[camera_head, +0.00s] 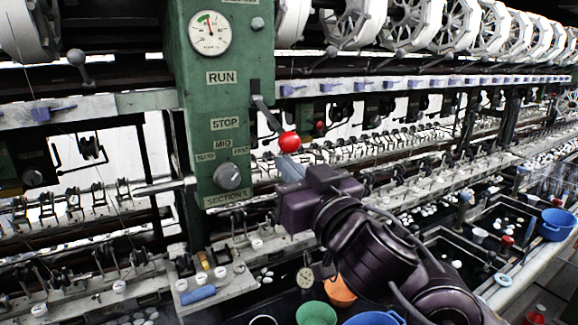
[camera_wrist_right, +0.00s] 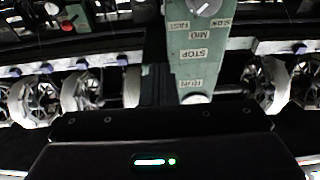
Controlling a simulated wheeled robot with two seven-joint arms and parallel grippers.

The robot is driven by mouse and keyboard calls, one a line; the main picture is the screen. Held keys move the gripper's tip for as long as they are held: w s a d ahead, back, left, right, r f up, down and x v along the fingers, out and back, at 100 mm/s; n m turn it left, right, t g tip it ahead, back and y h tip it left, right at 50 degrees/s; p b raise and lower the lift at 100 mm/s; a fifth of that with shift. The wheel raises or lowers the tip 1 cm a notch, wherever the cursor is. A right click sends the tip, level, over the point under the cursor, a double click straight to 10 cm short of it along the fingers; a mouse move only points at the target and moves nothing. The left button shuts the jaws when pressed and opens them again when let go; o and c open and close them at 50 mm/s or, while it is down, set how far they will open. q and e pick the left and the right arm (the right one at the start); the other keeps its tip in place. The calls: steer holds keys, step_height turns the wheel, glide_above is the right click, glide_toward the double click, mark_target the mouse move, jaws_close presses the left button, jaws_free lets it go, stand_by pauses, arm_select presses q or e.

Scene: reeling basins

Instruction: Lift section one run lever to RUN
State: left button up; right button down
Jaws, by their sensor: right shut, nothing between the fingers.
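The section one run lever (camera_head: 268,116) is a dark arm on the right side of the green control post (camera_head: 213,110). It slopes down and right to a red ball knob (camera_head: 289,142), near the height of the MID label and below RUN (camera_head: 221,77). My right gripper (camera_head: 288,165) is shut and empty, its pale fingertips right under the knob. I cannot tell whether they touch it. The right wrist view shows the post upside down (camera_wrist_right: 196,60), with STOP and MID labels; the knob and fingers do not show there. My left gripper is not in view.
A speed dial (camera_head: 229,176) and a round gauge (camera_head: 210,33) sit on the post. White reels (camera_head: 410,22) line the top right. Green (camera_head: 316,313) and orange (camera_head: 340,291) bowls stand below my right arm. Machine rails run on both sides of the post.

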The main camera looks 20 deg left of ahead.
mark_target(295, 142)
steer(key=shift+w+a, duration=0.1)
steer(key=shift+r, duration=0.2)
steer(key=shift+r+p, duration=0.35)
steer(key=shift+p, duration=0.2)
steer(key=shift+s+d+r+p, duration=0.2)
steer(key=shift+r+p, duration=0.65)
steer(key=shift+r, duration=0.05)
steer(key=shift+s+d+r+p, duration=0.15)
steer(key=shift+r+p, duration=0.7)
steer(key=shift+r, duration=0.15)
